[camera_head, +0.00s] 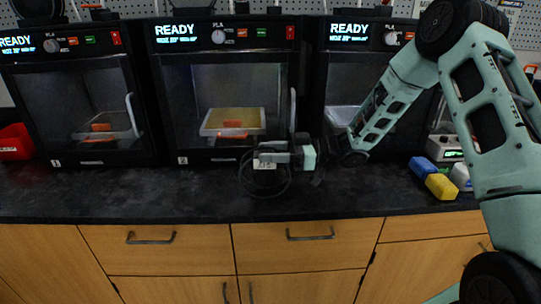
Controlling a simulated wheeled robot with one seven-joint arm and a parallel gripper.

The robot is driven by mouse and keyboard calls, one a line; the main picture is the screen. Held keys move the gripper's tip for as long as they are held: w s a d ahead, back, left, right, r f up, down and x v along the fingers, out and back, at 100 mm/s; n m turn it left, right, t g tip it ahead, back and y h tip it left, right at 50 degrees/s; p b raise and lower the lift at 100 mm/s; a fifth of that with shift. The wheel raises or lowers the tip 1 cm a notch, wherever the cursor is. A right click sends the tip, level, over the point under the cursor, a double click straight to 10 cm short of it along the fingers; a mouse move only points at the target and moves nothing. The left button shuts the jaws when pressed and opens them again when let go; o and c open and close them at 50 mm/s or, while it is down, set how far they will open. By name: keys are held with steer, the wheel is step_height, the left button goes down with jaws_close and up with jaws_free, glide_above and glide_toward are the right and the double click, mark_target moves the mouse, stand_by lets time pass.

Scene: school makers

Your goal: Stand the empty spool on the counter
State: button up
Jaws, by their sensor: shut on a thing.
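The empty spool (264,164) is a thin dark ring with a pale label. It is seen face-on, upright, in front of the middle printer. My gripper (275,157) reaches in from the right and is shut on the spool's upper part. The spool's lower rim shows against the black counter (120,198). I cannot tell whether the rim touches the counter, as dark lies on dark. The gripper hides part of the spool.
Three black printers, at left (95,105), middle (228,95) and right (345,75), line the back. A red bin (16,142) stands far left. Blue (422,166) and yellow (441,186) blocks lie right, below my arm. The counter's left front is clear.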

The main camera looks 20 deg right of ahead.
steer(key=shift+f, duration=0.4)
steer(key=o, duration=1.2)
steer(key=shift+f, duration=0.1)
steer(key=shift+o, duration=0.2)
steer(key=v, duration=1.2)
steer(key=shift+b, duration=0.35)
